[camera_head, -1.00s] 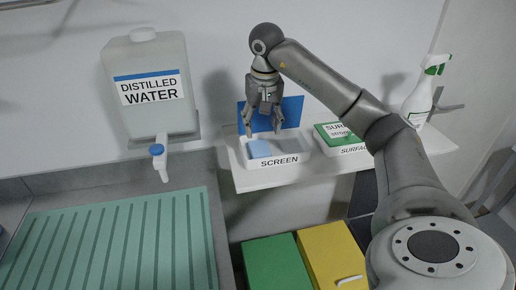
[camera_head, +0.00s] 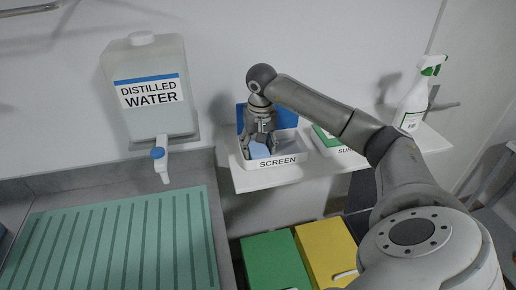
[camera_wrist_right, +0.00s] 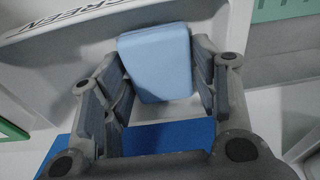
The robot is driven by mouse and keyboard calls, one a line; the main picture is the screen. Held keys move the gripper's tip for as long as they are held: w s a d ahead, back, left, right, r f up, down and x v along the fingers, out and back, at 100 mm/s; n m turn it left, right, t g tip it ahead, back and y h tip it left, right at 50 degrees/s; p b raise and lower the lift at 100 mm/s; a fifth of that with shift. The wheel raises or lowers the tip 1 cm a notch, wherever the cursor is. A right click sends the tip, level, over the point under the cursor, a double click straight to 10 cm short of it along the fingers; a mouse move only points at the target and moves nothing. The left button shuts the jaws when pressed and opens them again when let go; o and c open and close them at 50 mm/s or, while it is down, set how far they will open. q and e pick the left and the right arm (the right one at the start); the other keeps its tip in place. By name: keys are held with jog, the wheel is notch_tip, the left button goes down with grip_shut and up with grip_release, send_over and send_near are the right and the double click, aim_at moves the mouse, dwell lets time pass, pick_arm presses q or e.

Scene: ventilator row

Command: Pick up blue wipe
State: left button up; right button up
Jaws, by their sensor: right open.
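The blue wipe (camera_head: 258,149) is a light blue folded pad inside the white box labelled SCREEN (camera_head: 288,158). In the right wrist view the wipe (camera_wrist_right: 158,62) lies between the fingers of my right gripper (camera_wrist_right: 155,85), which are open with a finger on each side. In the head view my right gripper (camera_head: 260,145) points down into the box and hides part of the wipe. I cannot tell whether a finger touches it. My left gripper is not in view.
The box stands on a white shelf (camera_head: 245,180), with its blue lid (camera_head: 285,107) raised behind. A second box with a green lid (camera_head: 322,136) and a spray bottle (camera_head: 411,107) stand to the right. A distilled water container (camera_head: 150,75) hangs at left above a green ribbed mat (camera_head: 110,245).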

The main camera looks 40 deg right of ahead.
aim_at(257, 147)
jog(key=c, duration=0.4)
jog(key=shift+c, duration=0.8)
jog(key=shift+r+b, duration=0.6)
jog(key=shift+r, duration=0.1)
notch_tip(257, 147, up, 2)
jog(key=shift+s+a+b, duration=0.1)
jog(key=shift+b, duration=0.45)
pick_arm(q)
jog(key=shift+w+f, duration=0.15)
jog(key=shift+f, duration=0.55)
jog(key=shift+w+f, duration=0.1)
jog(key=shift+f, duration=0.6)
pick_arm(e)
jog(key=s+a+r, duration=0.9)
jog(key=s, duration=0.1)
jog(key=shift+a+r, duration=0.25)
jog(key=shift+r, duration=0.05)
